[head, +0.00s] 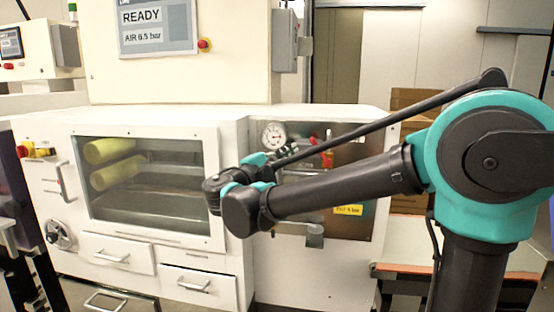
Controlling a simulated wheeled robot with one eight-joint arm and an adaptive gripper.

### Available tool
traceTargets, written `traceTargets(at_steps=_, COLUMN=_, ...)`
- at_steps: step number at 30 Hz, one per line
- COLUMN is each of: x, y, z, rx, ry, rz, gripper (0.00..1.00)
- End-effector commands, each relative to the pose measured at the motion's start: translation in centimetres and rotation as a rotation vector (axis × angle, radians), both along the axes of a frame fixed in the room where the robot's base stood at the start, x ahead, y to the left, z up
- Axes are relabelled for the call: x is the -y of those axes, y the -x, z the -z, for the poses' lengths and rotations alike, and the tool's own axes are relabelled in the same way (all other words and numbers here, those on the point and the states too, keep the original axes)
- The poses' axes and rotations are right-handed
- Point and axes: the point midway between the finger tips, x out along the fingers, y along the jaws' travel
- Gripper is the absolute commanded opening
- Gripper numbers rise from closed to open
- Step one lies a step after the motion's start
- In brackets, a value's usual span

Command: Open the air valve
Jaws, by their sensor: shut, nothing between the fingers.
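Red valve parts (327,158) show right of the gauge, partly behind my arm, so the handle's full shape and position cannot be told. My gripper (290,151) is small and dark in front of the panel, just below and right of the gauge and left of the red parts. It is shut and holds nothing. Whether it touches the valve cannot be told.
A display (157,27) reads READY and AIR 6.5 bar. A yellow label (348,209) sits low on the panel. Left are a windowed chamber with yellow rolls (110,150), drawers with handles (122,254) and a handwheel (60,234). Cardboard boxes (412,98) stand behind my arm.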

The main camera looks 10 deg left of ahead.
Motion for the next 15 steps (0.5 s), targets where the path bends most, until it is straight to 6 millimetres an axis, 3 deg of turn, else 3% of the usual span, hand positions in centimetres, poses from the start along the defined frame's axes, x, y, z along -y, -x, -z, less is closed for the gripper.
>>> traceTargets(at_steps=6, x=2.5, y=-0.3, z=-1.1, rx=0.0, ry=-0.001, rz=0.001, gripper=0.0)
traceTargets(at_steps=15, x=3.1, y=-0.4, z=-1.4, rx=0.001, ry=-0.001, rz=0.0, gripper=0.0)
